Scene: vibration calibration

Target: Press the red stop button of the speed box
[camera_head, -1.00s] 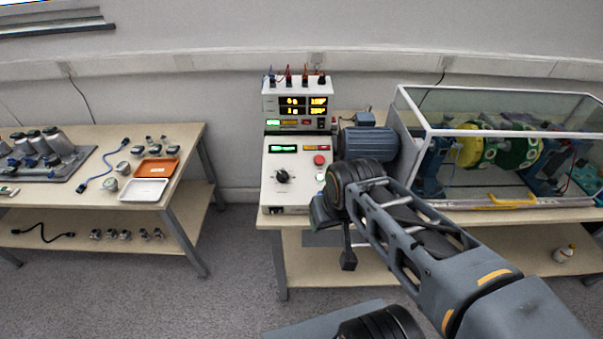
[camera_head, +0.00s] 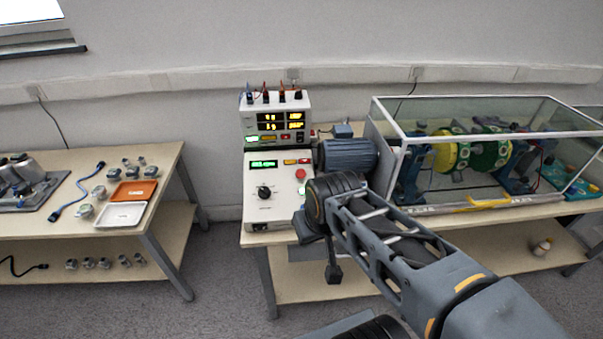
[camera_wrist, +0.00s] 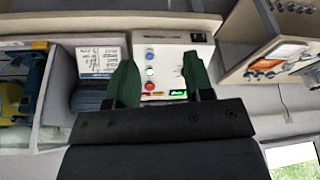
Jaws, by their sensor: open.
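The speed box (camera_head: 273,213) is a pale sloped console with a green display, a black knob and buttons, standing on the bench in the head view. Its red stop button (camera_head: 300,174) is a round red cap at the right of the panel, left of and above my arm's dark joint. In the wrist view, the box panel (camera_wrist: 172,60) appears turned over, and the red button (camera_wrist: 150,86) shows between the fingers. My gripper (camera_wrist: 158,78) is open and empty, its two dark green fingers apart and pointing towards the panel. I see no contact with the button. The fingers cannot be made out in the head view.
A meter unit (camera_head: 276,122) stands behind the speed box. A blue motor (camera_head: 347,155) and a glass-walled rig (camera_head: 480,150) stand to its right. A left table (camera_head: 165,165) holds an orange tray (camera_head: 134,192), a white tray (camera_head: 121,214) and small parts. Floor is clear between the tables.

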